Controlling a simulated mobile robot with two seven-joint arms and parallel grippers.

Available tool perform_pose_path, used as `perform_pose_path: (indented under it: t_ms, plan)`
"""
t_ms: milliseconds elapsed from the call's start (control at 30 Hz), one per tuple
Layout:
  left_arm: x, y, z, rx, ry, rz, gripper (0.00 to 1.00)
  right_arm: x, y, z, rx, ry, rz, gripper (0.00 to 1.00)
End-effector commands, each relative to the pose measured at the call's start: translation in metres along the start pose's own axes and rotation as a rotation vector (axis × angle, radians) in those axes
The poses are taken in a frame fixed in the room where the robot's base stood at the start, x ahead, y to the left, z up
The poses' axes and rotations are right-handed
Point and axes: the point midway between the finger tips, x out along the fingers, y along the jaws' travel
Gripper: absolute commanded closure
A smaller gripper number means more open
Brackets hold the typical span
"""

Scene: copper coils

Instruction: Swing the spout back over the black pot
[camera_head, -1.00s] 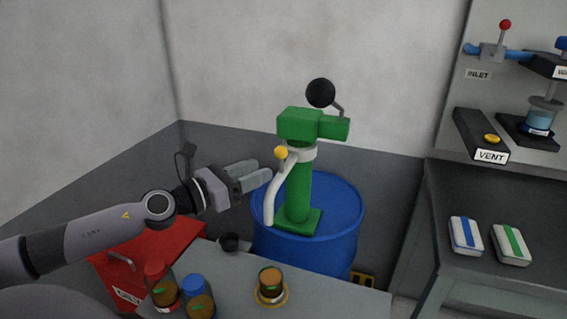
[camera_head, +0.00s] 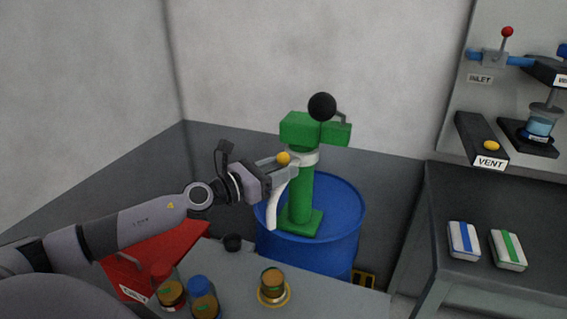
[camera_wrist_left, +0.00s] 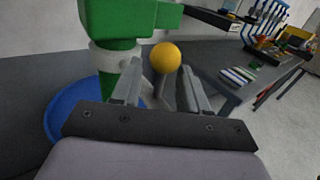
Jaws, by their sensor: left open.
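The white spout (camera_head: 272,208) hangs from a collar on the green pump (camera_head: 301,195), which stands on a blue drum (camera_head: 338,222). A yellow knob (camera_head: 283,158) sits on top of the spout. My left gripper (camera_head: 286,172) is open at the knob, its fingers covering part of the spout. In the left wrist view, the knob (camera_wrist_left: 166,57) shows between the open fingertips (camera_wrist_left: 158,85); contact cannot be told. The small black pot (camera_head: 233,243) stands on the grey bench, left of the spout's lower end. My right gripper is out of view.
A dark side table (camera_head: 480,200) stands at right.

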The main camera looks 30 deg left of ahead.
Motion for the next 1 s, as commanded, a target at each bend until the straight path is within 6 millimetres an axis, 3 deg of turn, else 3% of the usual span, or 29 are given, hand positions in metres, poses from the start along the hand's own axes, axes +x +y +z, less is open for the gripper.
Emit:
perform_pose_path:
  t_ms: [467,500,633,1000]
  plan:
    - [0.0102,-0.0009,-0.0001,0.001,0.001,-0.002,0.56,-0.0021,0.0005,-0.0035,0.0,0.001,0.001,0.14]
    - [0.0102,-0.0009,-0.0001,0.001,0.001,-0.002,0.59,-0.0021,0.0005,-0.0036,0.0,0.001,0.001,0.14]
    - [0.0101,-0.0009,0.0001,0.001,0.0,-0.002,1.0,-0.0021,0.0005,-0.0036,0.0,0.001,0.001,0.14]
    - [0.01,0.0007,0.0023,0.003,-0.008,-0.005,1.0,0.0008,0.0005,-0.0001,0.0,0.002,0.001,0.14]
